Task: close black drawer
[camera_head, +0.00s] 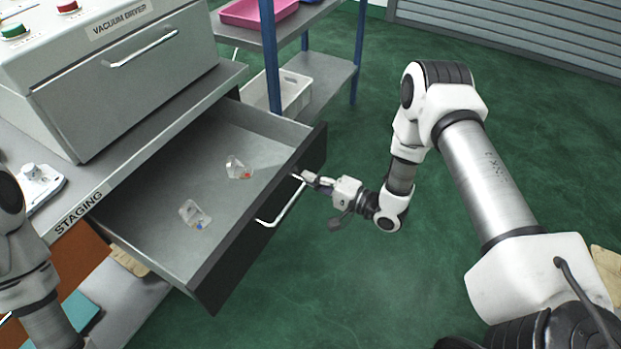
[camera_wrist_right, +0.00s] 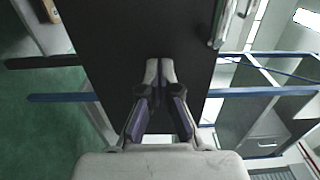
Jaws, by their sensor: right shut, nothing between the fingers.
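The black drawer (camera_head: 262,232) stands pulled out from under the staging counter, its grey inside showing. It has a black front and a silver bar handle (camera_head: 284,206). Two small clear items, one with an orange part (camera_head: 238,168) and one with a blue and yellow part (camera_head: 194,214), lie in it. My right gripper (camera_head: 304,179) is shut and empty at the outer face of the drawer front, by the handle's far end. In the right wrist view its fingertips (camera_wrist_right: 159,66) point at the black front, beside the handle (camera_wrist_right: 222,22); I cannot tell whether they touch. My left gripper is out of view; part of my left arm shows.
A grey vacuum dryer (camera_head: 130,90) stands on the counter above the drawer. A shelf rack with blue posts (camera_head: 271,60) holds a pink tray (camera_head: 256,12) and a white bin (camera_head: 292,92) behind the drawer. Green floor in front is clear.

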